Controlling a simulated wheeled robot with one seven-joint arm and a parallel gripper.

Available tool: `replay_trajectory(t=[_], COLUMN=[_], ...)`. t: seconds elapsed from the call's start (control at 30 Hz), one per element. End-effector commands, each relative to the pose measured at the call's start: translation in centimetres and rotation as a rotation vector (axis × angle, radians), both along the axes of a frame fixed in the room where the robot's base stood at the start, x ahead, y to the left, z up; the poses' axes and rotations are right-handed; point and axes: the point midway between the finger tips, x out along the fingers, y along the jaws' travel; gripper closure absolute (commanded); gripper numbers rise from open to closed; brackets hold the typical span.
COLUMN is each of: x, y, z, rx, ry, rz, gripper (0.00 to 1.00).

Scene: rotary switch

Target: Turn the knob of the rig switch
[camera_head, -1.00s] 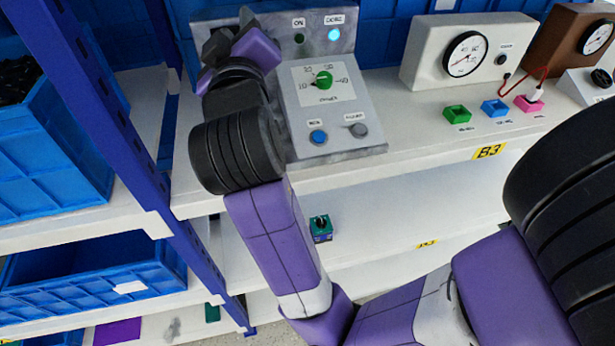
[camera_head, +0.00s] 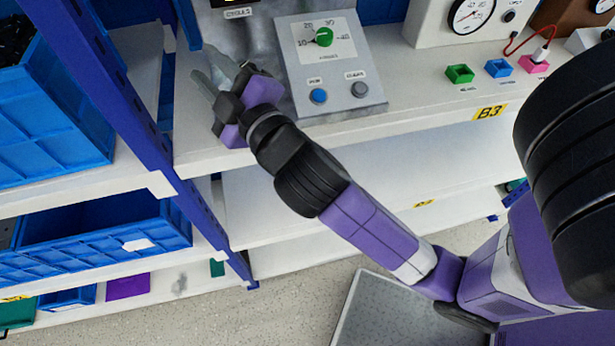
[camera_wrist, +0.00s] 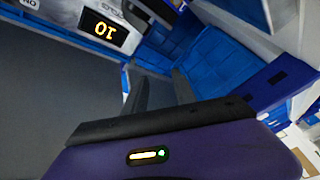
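The rig switch's green knob (camera_head: 323,37) sits on a white dial plate marked 10 to 40, on the sloped face of a grey panel box (camera_head: 370,75). The knob appears to point toward the left; its exact setting is too small to tell. My gripper (camera_head: 201,59) is left of the box, apart from the knob, with its fingers pointing up and left. The two fingers are spread with nothing between them. They also show in the wrist view (camera_wrist: 160,80), where the knob is out of sight. An amber display (camera_wrist: 104,28) there reads 10, upside down.
A blue button (camera_head: 319,96) and a grey button (camera_head: 360,90) are below the dial. Green (camera_head: 460,74), blue (camera_head: 498,68) and pink (camera_head: 534,65) blocks stand to the right. A blue shelf post (camera_head: 130,110) and bins flank my gripper on the left.

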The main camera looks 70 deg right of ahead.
Motion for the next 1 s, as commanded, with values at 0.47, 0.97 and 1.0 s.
replay_trajectory(t=[0.47, 0.97, 1.0], x=[-3.9, -10.0, -10.6], y=[4.0, 7.8, 8.1], z=[-6.7, -12.0, -12.4], rx=[0.096, 0.290, 0.309], ry=[0.090, 0.163, 0.169], rz=[0.205, 0.351, 0.359], gripper=[0.67, 0.67, 0.67])
